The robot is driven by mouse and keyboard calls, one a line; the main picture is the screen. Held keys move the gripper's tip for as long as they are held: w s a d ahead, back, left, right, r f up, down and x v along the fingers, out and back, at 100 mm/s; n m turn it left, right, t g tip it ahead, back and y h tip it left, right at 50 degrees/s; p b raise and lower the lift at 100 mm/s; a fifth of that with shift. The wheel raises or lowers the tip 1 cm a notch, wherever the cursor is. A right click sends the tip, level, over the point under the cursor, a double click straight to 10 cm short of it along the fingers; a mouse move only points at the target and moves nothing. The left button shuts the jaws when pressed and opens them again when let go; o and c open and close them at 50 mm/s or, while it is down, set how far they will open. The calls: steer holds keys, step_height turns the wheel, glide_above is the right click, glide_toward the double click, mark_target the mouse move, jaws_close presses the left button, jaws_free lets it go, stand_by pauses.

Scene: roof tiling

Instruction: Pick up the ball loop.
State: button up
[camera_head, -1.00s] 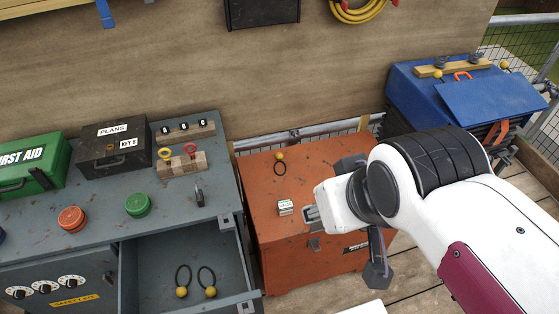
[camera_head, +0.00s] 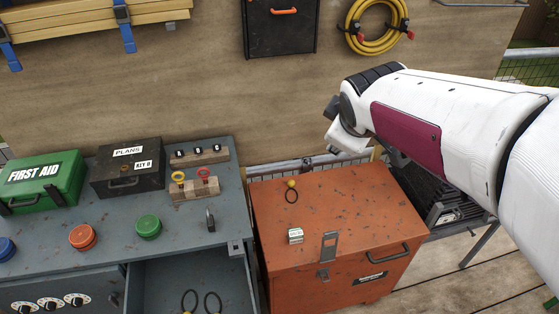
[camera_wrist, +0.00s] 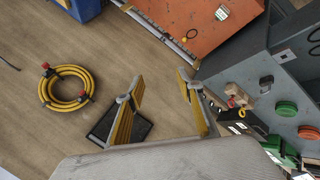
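A ball loop, a yellow ball with a thin black loop (camera_head: 291,194), lies on the orange chest's lid (camera_head: 355,205) near its back left. It also shows small at the top of the wrist view (camera_wrist: 189,35). Two more loops lie in the open grey drawer (camera_head: 165,285), cut off by the head view's lower edge; their dark rings show at the wrist view's right edge (camera_wrist: 314,34). My gripper (camera_wrist: 160,76) is open and empty, its two yellow-lined fingers spread, well away from every loop. In the head view its fingers are hidden.
A small white-labelled box (camera_head: 295,235) and a metal hasp (camera_head: 329,246) are on the chest. The grey bench (camera_head: 120,220) carries coloured buttons, a green first aid box (camera_head: 42,180) and a black plans box (camera_head: 127,165). A coiled yellow hose (camera_head: 376,25) hangs on the wall.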

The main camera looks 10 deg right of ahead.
steer(key=w+d+f+n+t, duration=0.1)
steer(key=w+d+f+n, duration=0.2)
steer(key=w, duration=0.5)
steer(key=w+d+f+n+t, duration=0.1)
steer(key=w+d+f+n, duration=0.15)
steer(key=w+n, duration=0.45)
steer(key=w+d+f+n+t, duration=0.1)
steer(key=w+d+f+n, duration=0.2)
steer(key=w, duration=0.6)
steer(key=w+f+n+t+y, duration=0.1)
steer(key=w+f+n+y, duration=0.1)
steer(key=w+f+n, duration=0.45)
steer(key=w+f+n+y, duration=0.1)
steer(key=f+n+y, duration=0.15)
steer(key=f, duration=0.65)
steer(key=s+a+f+n+y, duration=0.1)
steer(key=f+n, duration=0.2)
steer(key=f, duration=0.4)
steer(key=s+a+f+n+y, duration=0.1)
steer(key=a+f+n+y, duration=0.1)
steer(key=f+n, duration=0.2)
steer(key=s+a+f+n+y, duration=0.1)
steer(key=f+n, duration=0.3)
steer(key=f, duration=0.7)
steer(key=shift+s+a+g+y, duration=0.2)
steer(key=shift+s+g+y, duration=0.15)
steer(key=shift+y, duration=0.1)
steer(key=shift+s+a+f+n, duration=0.15)
steer(key=shift+s+f+n, duration=0.1)
steer(key=shift+n, duration=0.15)
